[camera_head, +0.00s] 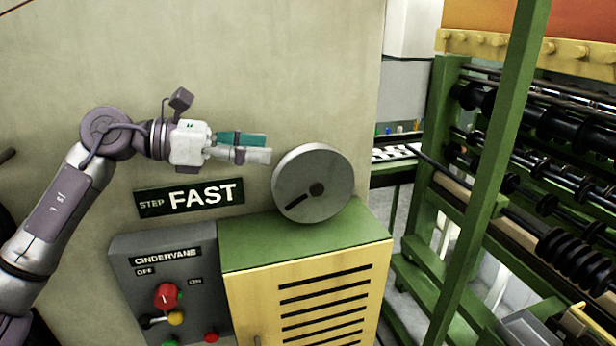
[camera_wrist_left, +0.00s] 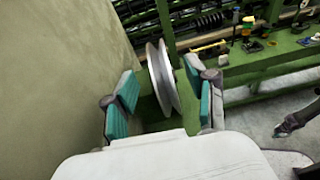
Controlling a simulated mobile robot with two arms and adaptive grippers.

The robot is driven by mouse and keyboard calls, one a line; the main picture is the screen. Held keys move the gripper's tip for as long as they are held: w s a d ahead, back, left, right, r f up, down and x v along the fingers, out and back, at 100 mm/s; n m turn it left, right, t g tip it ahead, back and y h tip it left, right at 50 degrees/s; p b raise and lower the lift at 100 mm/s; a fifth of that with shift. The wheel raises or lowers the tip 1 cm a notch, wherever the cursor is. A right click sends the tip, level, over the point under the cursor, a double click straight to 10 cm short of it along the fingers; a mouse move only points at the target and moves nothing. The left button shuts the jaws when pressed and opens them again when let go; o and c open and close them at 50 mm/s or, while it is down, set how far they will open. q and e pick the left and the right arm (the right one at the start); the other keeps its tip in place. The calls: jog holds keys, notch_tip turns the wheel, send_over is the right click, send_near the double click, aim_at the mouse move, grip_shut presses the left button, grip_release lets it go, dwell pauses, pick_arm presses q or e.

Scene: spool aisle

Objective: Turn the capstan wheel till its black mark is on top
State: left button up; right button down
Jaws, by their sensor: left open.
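The capstan wheel (camera_head: 335,170) is a grey metal disc with a dark hub, standing upright above the green top of a yellow cabinet. Its black mark (camera_head: 296,201) is on the lower left of the face, between hub and rim. My left gripper (camera_head: 267,149) is open and empty, just left of the wheel's upper left rim, with a small gap. In the left wrist view the wheel (camera_wrist_left: 158,75) shows nearly edge-on, ahead between the spread teal-padded fingers (camera_wrist_left: 163,88).
Below the arm are a "STEP FAST" sign (camera_head: 190,197) and a grey control box (camera_head: 190,260) with a red knob and several buttons. The yellow cabinet (camera_head: 300,300) has a slotted front. A green machine frame (camera_head: 490,170) with black rollers stands at the right.

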aim_at(306, 148)
pick_arm(q)
jog(key=a+f+t+h+b, duration=0.1)
jog(key=a+f+h+b, duration=0.1)
jog(key=a, duration=0.1)
pick_arm(e)
notch_tip(306, 148, down, 4)
pick_arm(q)
jog(key=p+x, duration=0.1)
jog(key=x, duration=0.3)
jog(key=p+x, duration=0.2)
jog(key=x, duration=0.2)
jog(key=r+p+x, duration=0.1)
jog(key=p+x, duration=0.1)
jog(key=x, duration=0.2)
jog(key=shift+s, duration=0.25)
jog(key=shift+w+d+f, duration=0.15)
jog(key=shift+w+d, duration=0.05)
jog(key=shift+d, duration=0.35)
pick_arm(e)
notch_tip(306, 148, up, 5)
jog(key=shift+r, duration=0.1)
pick_arm(q)
grip_shut()
